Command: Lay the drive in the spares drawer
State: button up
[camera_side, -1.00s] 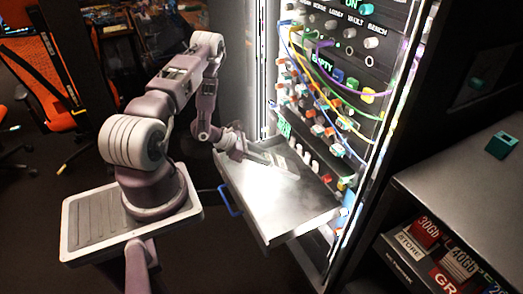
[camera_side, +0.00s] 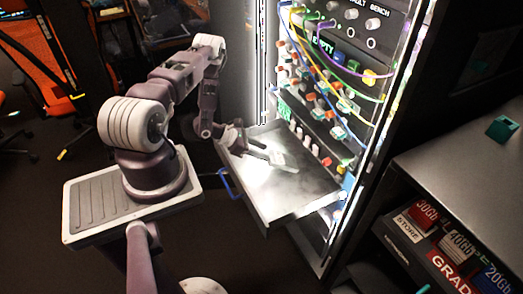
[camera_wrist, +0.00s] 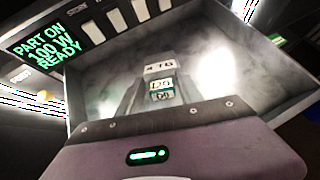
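The spares drawer (camera_side: 258,221) is a pulled-out, shallow metal tray with a blue handle, low on the rack. My gripper (camera_side: 275,158) is over the drawer's inside, near its floor, pointing right. In the wrist view my gripper (camera_wrist: 152,92) reaches into the same drawer (camera_wrist: 262,88). A small pale block with a "4 TG" label, seemingly the drive (camera_wrist: 159,69), shows at the fingertips, with smaller green-edged labels just below it. Glare and the fingers hide its outline. I cannot tell whether the fingers grip it or whether it touches the floor.
The rack (camera_side: 335,70) rises behind the drawer with knobs, coloured plugs and hanging cables. A lit sign (camera_wrist: 45,45) reads "PART ON 100 W READY". A grey bench (camera_side: 455,165) at right carries a teal block (camera_side: 502,128); labelled boxes sit beneath. Most of the drawer floor is bare.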

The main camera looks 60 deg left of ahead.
jog(key=shift+o, duration=1.2)
jog(key=v, duration=0.7)
